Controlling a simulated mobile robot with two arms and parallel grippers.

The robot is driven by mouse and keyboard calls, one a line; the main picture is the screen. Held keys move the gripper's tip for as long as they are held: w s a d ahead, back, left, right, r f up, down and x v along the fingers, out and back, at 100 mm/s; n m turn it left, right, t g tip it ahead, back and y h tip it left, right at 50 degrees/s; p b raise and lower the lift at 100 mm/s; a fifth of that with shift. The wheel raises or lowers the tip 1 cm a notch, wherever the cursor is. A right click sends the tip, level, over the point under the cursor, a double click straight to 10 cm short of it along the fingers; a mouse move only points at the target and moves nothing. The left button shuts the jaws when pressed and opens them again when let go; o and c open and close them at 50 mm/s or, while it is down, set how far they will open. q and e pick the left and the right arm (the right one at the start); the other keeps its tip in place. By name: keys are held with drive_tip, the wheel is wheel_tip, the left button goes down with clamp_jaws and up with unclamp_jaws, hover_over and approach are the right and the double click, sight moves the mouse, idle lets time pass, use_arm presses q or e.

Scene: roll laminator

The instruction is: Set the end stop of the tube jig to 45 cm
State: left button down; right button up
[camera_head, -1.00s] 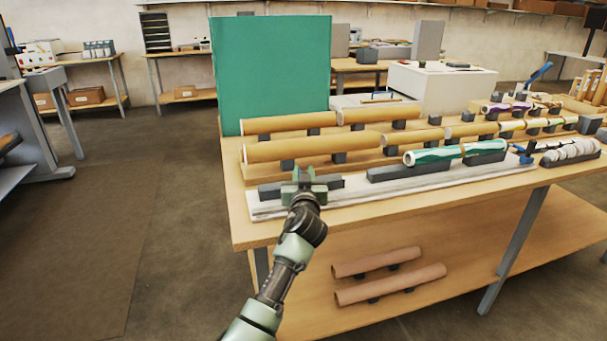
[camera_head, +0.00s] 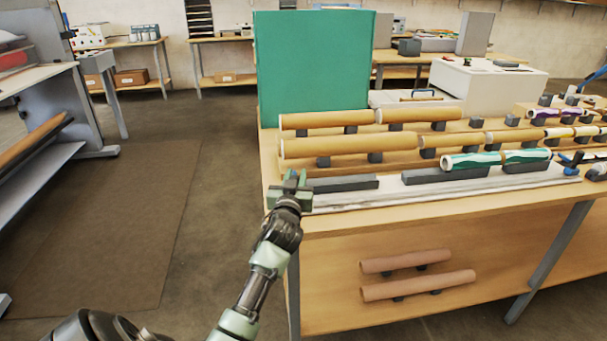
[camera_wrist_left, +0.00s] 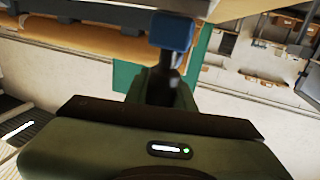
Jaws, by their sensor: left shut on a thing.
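The tube jig (camera_head: 440,192) is a long pale rail along the front edge of the workbench, with dark grey support blocks on it. My left gripper (camera_head: 290,184) is at the rail's left end, left of the nearest dark block. In the left wrist view its fingers are shut, with a blue block (camera_wrist_left: 172,31), seemingly part of the end stop, at their tips. In the head view the gripper hides the stop. I cannot read any scale marks. My right gripper is not in view.
Brown tubes (camera_head: 350,145) lie on supports behind the rail, and a tube with a green and white wrap (camera_head: 472,161) lies to the right. A green panel (camera_head: 313,65) stands at the back left. Two pinkish tubes (camera_head: 418,285) lie on the lower shelf.

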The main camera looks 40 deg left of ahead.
use_arm(q)
drive_tip(key=shift+a+f, duration=0.1)
drive_tip(key=shift+f, duration=0.1)
drive_tip(key=c, duration=1.4)
unclamp_jaws()
drive_tip(key=shift+s, duration=0.1)
drive_tip(key=shift+o, duration=1.1)
drive_tip(key=shift+s+a+r, duration=0.1)
drive_tip(key=shift+s+r, duration=0.05)
drive_tip(key=shift+d, duration=0.2)
drive_tip(key=b+v, duration=0.1)
drive_tip(key=v, duration=0.6)
drive_tip(key=shift+s+d, duration=0.1)
drive_tip(key=shift+s, duration=0.2)
